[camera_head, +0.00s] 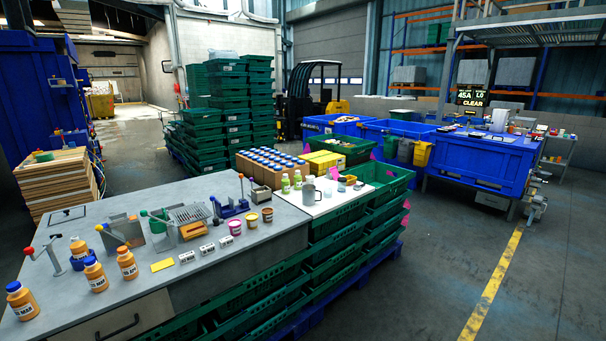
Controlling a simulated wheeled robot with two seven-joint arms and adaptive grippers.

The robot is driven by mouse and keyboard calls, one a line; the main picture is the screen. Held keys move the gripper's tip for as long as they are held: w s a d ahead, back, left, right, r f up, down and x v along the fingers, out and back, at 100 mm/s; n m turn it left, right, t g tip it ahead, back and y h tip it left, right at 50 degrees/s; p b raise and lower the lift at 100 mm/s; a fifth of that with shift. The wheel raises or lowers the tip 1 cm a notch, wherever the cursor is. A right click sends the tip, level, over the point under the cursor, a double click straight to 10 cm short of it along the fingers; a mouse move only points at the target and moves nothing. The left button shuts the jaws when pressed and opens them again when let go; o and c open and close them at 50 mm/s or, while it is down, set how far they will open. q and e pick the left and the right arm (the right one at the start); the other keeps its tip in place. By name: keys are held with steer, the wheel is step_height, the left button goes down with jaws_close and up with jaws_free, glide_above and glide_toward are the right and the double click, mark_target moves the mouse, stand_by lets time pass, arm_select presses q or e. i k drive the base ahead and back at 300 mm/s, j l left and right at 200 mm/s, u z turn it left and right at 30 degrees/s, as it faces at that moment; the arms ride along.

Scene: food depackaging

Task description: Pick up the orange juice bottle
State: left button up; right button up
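Several orange bottles with blue caps and white labels stand upright on the left part of the grey worktable (150,308). One bottle (22,303) is at the near left edge, a second bottle (95,278) and a third bottle (127,265) stand farther right, and another bottle (80,250) is behind them. The label print is too small to tell which juice each holds. Neither of my grippers shows in the head view.
A red-knobbed lever tool (47,258), metal devices (190,217) and small cups (235,228) stand on the table near the bottles. A yellow block (163,265) lies right of them. Green crates (330,250) adjoin the table. Open floor (430,270) lies to the right.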

mark_target(78, 249)
steer(key=u, duration=1.55)
